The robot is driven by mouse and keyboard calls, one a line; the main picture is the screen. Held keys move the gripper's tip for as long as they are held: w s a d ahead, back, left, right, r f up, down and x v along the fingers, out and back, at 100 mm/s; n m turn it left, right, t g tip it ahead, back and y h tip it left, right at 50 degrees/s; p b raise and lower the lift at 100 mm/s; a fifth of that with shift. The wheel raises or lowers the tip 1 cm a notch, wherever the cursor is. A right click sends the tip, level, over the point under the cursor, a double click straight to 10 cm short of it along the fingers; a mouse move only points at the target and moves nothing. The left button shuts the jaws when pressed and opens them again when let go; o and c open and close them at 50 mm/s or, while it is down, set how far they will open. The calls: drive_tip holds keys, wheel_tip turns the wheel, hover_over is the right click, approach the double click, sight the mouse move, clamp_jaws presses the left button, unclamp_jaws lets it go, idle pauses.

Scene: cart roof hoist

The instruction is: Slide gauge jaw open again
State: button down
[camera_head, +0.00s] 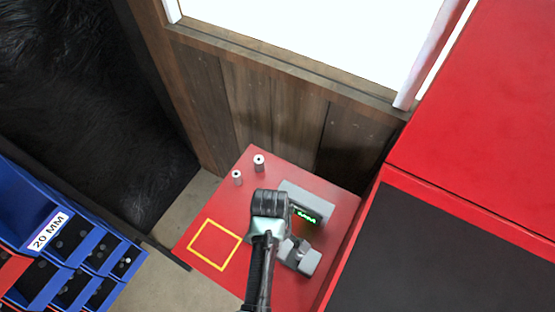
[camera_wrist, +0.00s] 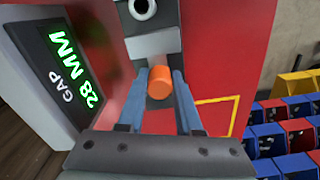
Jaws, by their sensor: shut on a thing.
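The gauge (camera_head: 312,198) is a grey body on the red table, with a small lit green display. In the wrist view the display (camera_wrist: 75,68) reads "GAP 28 MM". An orange knob (camera_wrist: 159,89) stands up from the gauge's grey slide (camera_wrist: 158,42). My gripper (camera_wrist: 160,80) is shut on this knob, one blue-grey finger on each side. In the head view my gripper and wrist cover the knob and part of the gauge. A grey blocky part (camera_head: 300,255) shows beside my wrist. A pale ring-topped cylinder (camera_wrist: 143,8) shows past the slide at the wrist view's top edge.
Two small pale cylinders (camera_head: 258,162) (camera_head: 237,177) stand on the table's back left. A yellow square outline (camera_head: 213,245) marks a bare table patch. Blue bins (camera_head: 75,250), one labelled "20 MM", are at left. A red cabinet (camera_head: 480,100) rises at right; a wooden wall stands behind.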

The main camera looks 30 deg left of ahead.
drive_tip(key=shift+a, duration=0.65)
drive_tip(key=c, duration=0.6)
unclamp_jaws()
drive_tip(key=shift+d, duration=0.1)
drive_tip(key=shift+r, duration=0.15)
wheel_tip(320, 180, up, 13)
drive_tip(key=shift+f+b, duration=0.15)
drive_tip(key=shift+b, duration=0.15)
